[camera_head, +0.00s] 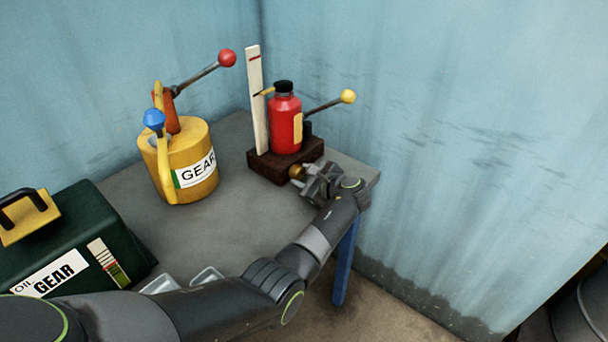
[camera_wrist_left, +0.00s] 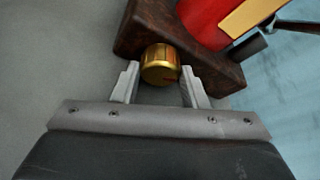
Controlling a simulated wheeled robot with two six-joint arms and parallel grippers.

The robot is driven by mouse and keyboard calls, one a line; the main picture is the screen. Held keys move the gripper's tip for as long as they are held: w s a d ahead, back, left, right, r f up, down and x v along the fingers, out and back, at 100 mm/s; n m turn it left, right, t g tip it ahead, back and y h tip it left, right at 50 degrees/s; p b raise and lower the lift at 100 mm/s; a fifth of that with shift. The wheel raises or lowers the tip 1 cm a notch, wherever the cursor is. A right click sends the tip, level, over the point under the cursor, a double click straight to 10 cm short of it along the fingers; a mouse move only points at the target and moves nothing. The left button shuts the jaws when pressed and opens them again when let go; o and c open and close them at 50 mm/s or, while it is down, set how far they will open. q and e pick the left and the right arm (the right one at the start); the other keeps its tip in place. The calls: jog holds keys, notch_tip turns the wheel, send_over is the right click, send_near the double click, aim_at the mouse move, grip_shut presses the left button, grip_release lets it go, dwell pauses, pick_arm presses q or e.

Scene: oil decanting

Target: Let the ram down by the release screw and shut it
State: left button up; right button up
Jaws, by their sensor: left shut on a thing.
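The red jack (camera_head: 285,125) stands upright on a dark wooden block (camera_head: 268,167) near the table's far right corner. Its black top (camera_head: 284,87) sits close to the red body, with a yellow pointer (camera_head: 264,92) reaching towards a white upright scale (camera_head: 257,110). The brass release screw knob (camera_head: 296,172) is low at the block's front; it also shows in the left wrist view (camera_wrist_left: 160,64). My left gripper (camera_head: 307,175) is shut on this knob, one finger on each side. My right gripper is not in view.
The jack's yellow-knobbed lever (camera_head: 347,97) sticks out right. A yellow gear oil can (camera_head: 180,160) with a red-knobbed lever (camera_head: 227,58) stands to the left. A dark green case (camera_head: 80,235) is at front left. Bare grey tabletop (camera_head: 240,215) lies between. Blue walls close the back.

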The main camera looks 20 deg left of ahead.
pick_arm(q)
jog(key=o, duration=1)
